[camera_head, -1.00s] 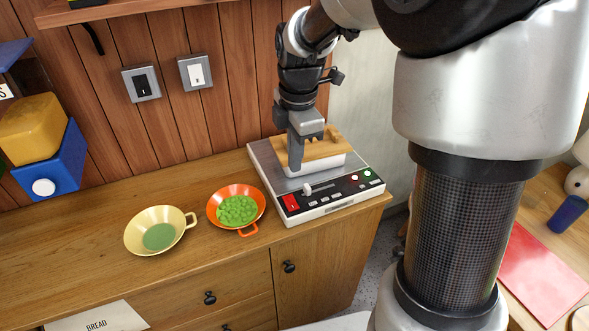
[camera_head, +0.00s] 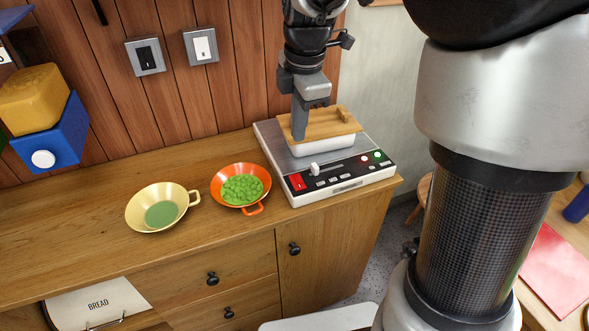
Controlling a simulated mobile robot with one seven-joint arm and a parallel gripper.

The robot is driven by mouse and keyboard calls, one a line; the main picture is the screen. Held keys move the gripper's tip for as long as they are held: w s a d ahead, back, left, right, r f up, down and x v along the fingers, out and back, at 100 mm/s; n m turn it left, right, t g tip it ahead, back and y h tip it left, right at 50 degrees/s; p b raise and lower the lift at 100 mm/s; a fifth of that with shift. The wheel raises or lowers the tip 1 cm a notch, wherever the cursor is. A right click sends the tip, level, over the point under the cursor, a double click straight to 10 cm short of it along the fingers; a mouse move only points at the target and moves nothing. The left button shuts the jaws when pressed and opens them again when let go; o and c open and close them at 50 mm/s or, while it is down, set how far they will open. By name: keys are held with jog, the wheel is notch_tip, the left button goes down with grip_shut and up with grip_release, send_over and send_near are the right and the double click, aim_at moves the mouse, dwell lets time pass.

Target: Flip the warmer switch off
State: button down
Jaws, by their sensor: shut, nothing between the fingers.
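The warmer (camera_head: 341,186) is a flat white and grey unit with a dark control strip, at the right end of the wooden counter. A red rocker switch (camera_head: 297,182) sits at the left end of its front strip; its exact tilt is too small to tell. A white dish (camera_head: 325,147) with a wooden lid (camera_head: 330,122) stands on the warmer's plate. My gripper (camera_head: 300,136) points down, shut and empty, at the left end of the lid. It is behind and above the red switch. I cannot tell whether it touches the lid.
An orange pan (camera_head: 219,193) of green peas and a cream pan (camera_head: 140,214) stand left of the warmer. A black wall switch (camera_head: 146,56) and a white one (camera_head: 202,45) are on the plank wall. A white slider knob (camera_head: 315,169) is right of the red switch.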

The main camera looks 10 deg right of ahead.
aim_at(294, 178)
jog(key=f, duration=0.4)
jog(key=w+f+b, duration=0.1)
jog(key=f, duration=0.4)
jog(key=w+f+b, duration=0.1)
jog(key=f, duration=0.3)
jog(key=shift+a+f, duration=0.2)
jog(key=shift+f, duration=0.2)
